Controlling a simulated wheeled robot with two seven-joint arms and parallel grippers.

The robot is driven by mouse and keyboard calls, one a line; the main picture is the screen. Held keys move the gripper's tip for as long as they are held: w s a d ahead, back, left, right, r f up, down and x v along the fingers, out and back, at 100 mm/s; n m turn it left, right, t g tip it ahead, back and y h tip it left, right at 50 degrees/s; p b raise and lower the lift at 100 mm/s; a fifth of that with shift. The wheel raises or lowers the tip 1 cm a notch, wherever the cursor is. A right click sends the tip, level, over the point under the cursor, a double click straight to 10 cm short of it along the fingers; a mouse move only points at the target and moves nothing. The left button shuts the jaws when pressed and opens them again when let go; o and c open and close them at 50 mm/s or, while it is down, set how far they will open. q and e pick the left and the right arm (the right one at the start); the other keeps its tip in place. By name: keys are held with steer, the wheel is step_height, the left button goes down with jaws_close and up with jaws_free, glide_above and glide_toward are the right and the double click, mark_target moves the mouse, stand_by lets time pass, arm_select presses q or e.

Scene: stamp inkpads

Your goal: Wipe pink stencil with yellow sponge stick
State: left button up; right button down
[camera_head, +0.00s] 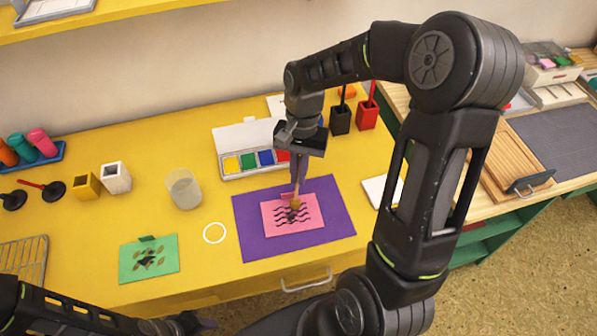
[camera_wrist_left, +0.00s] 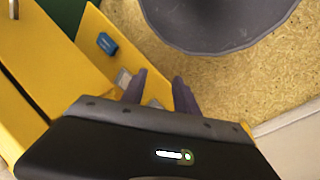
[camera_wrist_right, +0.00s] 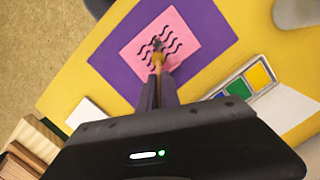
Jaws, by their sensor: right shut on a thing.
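The pink stencil (camera_head: 312,221) with black wavy cutouts lies on a purple mat (camera_head: 250,247) on the yellow table; it also shows in the right wrist view (camera_wrist_right: 181,20). My right gripper (camera_head: 298,186) is over the stencil, pointing down, shut on the yellow sponge stick (camera_head: 296,201). In the right wrist view the stick's yellow part (camera_wrist_right: 157,59) shows past the fingertips, with its dark tip at the wavy cutouts. I cannot tell whether the tip touches. My left gripper (camera_wrist_left: 158,87) is open and empty, low at the table's front, away from the stencil.
A paint palette (camera_head: 232,177) with several colours lies behind the mat. A green stencil card (camera_head: 127,262), a white ring (camera_head: 214,232) and a clear cup (camera_head: 184,189) are left of it. Black and red holders (camera_head: 340,121) stand at the back right.

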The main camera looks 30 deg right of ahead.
steer(key=shift+s, duration=0.1)
steer(key=shift+s+a, duration=0.3)
steer(key=shift+s, duration=0.3)
steer(key=shift+s+a, duration=0.25)
steer(key=shift+s, duration=0.35)
steer(key=shift+f+b, duration=0.3)
steer(key=shift+f, duration=0.15)
stand_by(0.3)
steer(key=shift+w+a, duration=0.25)
steer(key=shift+a, duration=0.3)
steer(key=shift+a, duration=0.15)
steer(key=shift+w+a, duration=0.2)
steer(key=shift+a, duration=0.2)
